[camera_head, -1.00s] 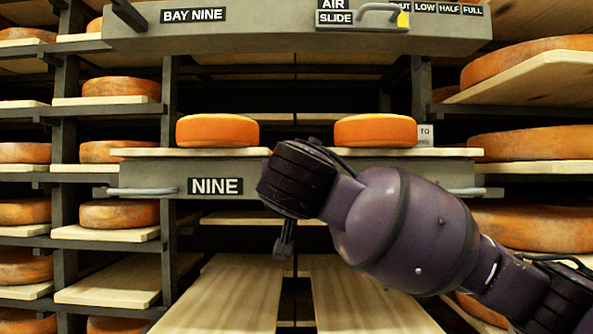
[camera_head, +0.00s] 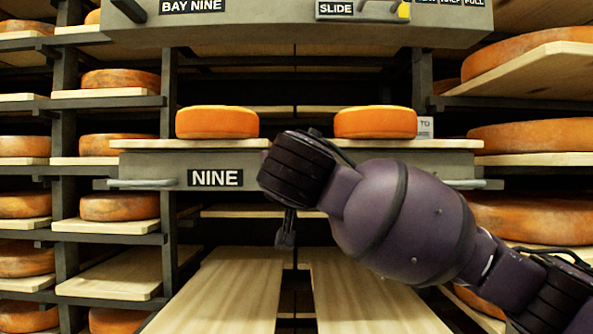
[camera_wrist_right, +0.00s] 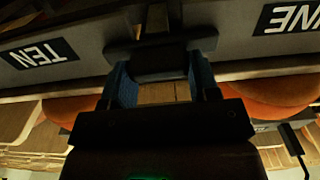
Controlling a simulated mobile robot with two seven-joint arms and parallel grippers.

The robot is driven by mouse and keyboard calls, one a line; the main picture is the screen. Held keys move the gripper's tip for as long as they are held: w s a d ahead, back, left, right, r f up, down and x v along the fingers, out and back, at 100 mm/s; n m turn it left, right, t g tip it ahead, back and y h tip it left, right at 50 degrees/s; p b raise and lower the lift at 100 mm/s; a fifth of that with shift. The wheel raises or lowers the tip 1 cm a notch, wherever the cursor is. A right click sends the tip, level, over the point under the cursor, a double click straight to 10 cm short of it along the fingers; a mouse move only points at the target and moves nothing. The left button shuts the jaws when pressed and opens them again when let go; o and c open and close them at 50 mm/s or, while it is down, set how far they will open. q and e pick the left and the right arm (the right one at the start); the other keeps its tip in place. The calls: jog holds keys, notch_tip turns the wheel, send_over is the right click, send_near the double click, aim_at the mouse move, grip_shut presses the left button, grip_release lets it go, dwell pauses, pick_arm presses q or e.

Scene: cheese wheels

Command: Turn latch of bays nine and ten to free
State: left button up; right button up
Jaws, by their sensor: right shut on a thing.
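In the right wrist view my right gripper (camera_wrist_right: 155,92) is shut on a dark block-like handle (camera_wrist_right: 160,60), which I take to be the latch. The handle sits on the grey front beam (camera_wrist_right: 225,48) between the upside-down TEN label (camera_wrist_right: 43,53) and NINE label (camera_wrist_right: 293,18). Blue pads show on both sides of it. In the head view my right arm (camera_head: 400,220) reaches in from the right, and its wrist hides the fingers and most of the latch. A dark stub (camera_head: 285,230) hangs below the wrist. My left gripper is not in view.
Two orange cheese wheels (camera_head: 217,122) (camera_head: 375,122) sit on boards above the beam labelled NINE (camera_head: 215,177). The BAY NINE housing (camera_head: 260,25) hangs overhead. Racks of cheese (camera_head: 120,147) stand on both sides. Two bare planks (camera_head: 225,290) run below.

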jog(key=shift+a+f+n+b, duration=0.1)
jog(key=shift+f+n+b, duration=0.15)
jog(key=shift+n+b, duration=1.4)
jog(key=shift+n, duration=0.15)
jog(key=n, duration=0.2)
jog(key=shift+a+r+n, duration=0.1)
jog(key=shift+a+n, duration=0.05)
jog(key=shift+n, duration=0.25)
jog(key=n+p, duration=0.1)
jog(key=n, duration=0.2)
jog(key=shift+n, duration=0.3)
jog(key=n, duration=0.4)
jog(key=shift+a+f, duration=0.15)
jog(key=shift+f, duration=0.05)
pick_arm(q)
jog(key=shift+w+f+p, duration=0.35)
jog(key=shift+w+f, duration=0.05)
pick_arm(e)
jog(key=shift+f+n, duration=0.15)
jog(key=shift+n, duration=1.65)
jog(key=o, duration=0.9)
